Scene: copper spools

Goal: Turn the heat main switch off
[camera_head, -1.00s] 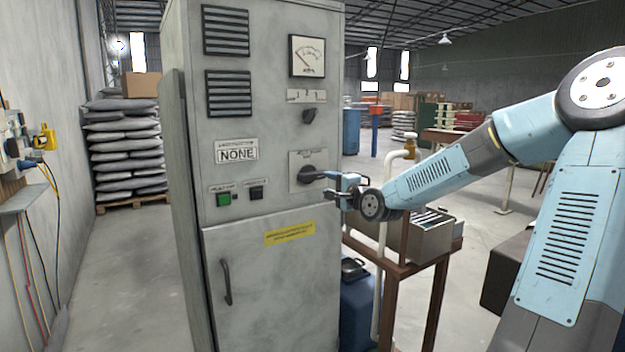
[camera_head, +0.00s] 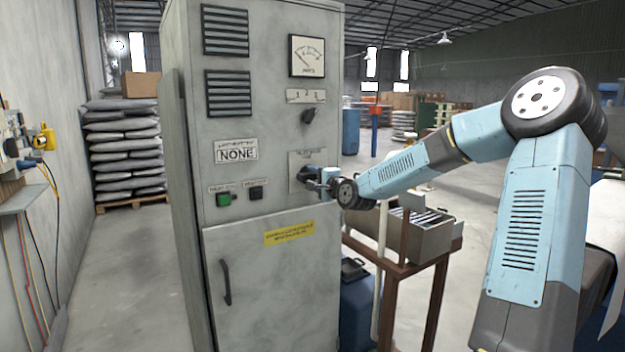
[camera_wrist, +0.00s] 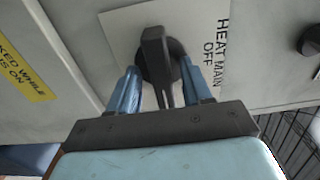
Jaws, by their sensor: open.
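The heat main switch is a black rotary knob (camera_wrist: 153,48) on a pale plate (camera_head: 308,157) on the grey cabinet front. In the wrist view, its label (camera_wrist: 215,50) reads "HEAT MAIN" and "OFF", turned sideways. My gripper (camera_head: 310,178) is at the knob in the head view and hides most of it. In the wrist view, the two blue fingers of my gripper (camera_wrist: 158,72) are open, one on each side of the knob's bar. A gap shows beside the bar lower down; contact at the tips I cannot tell.
Another black knob (camera_head: 309,116) sits above. A green button (camera_head: 223,199) and a black button (camera_head: 256,192) are to the left. A yellow label (camera_head: 289,233) is below. A brown-framed stand with a grey box (camera_head: 420,238) is right of the cabinet, beneath my arm.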

